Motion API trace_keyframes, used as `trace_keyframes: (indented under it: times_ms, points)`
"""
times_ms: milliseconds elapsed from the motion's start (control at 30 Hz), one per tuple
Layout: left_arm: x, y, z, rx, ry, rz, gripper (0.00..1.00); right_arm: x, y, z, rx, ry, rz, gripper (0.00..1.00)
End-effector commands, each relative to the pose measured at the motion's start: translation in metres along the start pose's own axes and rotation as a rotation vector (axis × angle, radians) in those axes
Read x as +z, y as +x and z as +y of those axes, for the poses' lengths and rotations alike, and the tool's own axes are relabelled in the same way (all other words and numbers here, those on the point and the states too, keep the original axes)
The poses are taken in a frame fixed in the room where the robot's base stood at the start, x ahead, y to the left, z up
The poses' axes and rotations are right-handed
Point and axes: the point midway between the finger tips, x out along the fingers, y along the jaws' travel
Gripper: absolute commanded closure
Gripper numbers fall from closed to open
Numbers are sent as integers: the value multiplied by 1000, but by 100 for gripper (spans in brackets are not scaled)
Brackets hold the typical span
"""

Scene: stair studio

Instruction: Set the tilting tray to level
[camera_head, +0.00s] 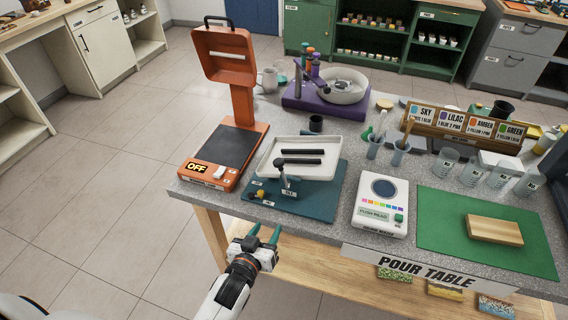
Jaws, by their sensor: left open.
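The tilting tray is a white shallow tray (268,160) with two black bars in it, on a teal base plate (318,204) near the front left of the table. It looks tilted, but the exact angle is hard to tell. A dark lever with a grey knob (284,176) stands at the tray's front edge, by a small label. A small brass part (259,194) sits on the base plate's left front. My left gripper (265,233) is open and empty, its teal fingers just off the table's front edge, in front of the base plate. My right gripper is not in view.
An orange press-like device (222,150) marked OFF stands left of the tray. A white meter (381,204) and a green mat (470,238) with a wooden block (494,231) lie to the right. A purple wheel stand (322,97) is behind. Floor left of the table is clear.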

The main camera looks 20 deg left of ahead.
Motion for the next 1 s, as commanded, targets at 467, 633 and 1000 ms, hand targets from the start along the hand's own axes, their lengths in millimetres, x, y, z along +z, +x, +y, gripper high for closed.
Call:
trace_keyframes:
  times_ms: [467,633,1000]
  points:
    - [133,-8,-15,-27,-68,-275,53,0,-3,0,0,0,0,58]
    - [143,24,-16,-27,-68,-274,53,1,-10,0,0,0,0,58]
    - [156,82,-17,-26,-68,-271,53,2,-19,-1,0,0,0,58]
